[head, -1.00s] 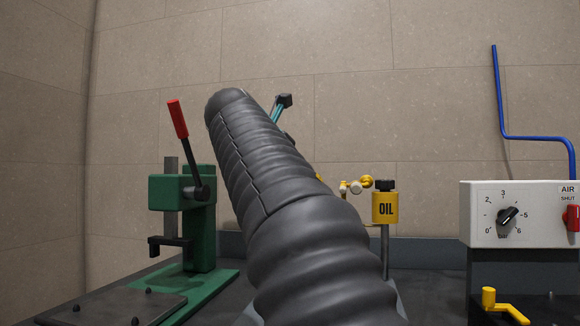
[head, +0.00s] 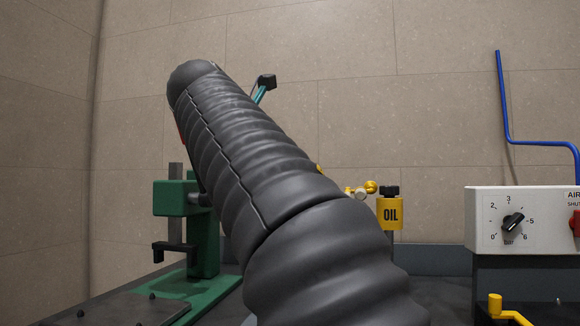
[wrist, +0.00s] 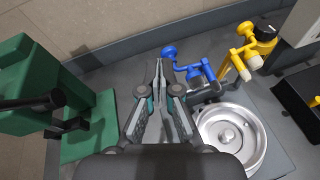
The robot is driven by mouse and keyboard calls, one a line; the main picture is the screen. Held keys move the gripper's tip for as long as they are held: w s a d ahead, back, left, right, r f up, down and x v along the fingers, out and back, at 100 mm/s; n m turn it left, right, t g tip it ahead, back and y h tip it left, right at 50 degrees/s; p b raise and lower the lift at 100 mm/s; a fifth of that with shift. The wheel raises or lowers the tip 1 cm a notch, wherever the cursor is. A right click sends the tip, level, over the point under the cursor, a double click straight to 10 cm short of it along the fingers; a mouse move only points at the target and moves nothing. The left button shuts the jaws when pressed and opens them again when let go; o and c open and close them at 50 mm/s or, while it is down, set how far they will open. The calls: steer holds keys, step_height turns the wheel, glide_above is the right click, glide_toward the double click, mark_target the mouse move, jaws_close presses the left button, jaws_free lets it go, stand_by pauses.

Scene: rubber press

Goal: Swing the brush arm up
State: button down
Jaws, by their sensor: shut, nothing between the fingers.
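In the wrist view, my gripper (wrist: 159,64) is shut and empty, with its tips just left of a blue arm with a round blue knob (wrist: 169,51). I cannot tell whether the tips touch the knob. A yellow arm with pale cylindrical parts (wrist: 240,64) stands to the right of the blue one. Both are beside a round silver dish (wrist: 231,138). I cannot tell for sure which of them is the brush arm. In the head view, a yellow knob and pale parts (head: 366,188) show beside my arm, and the blue arm is hidden.
A green press (head: 204,240) stands at the left, its red lever mostly hidden behind my arm. A yellow oil pot (head: 390,212) stands right of centre. A white control box (head: 500,218) with a dial and a blue pipe (head: 504,100) are farther right.

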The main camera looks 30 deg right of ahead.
steer(key=shift+v, duration=2)
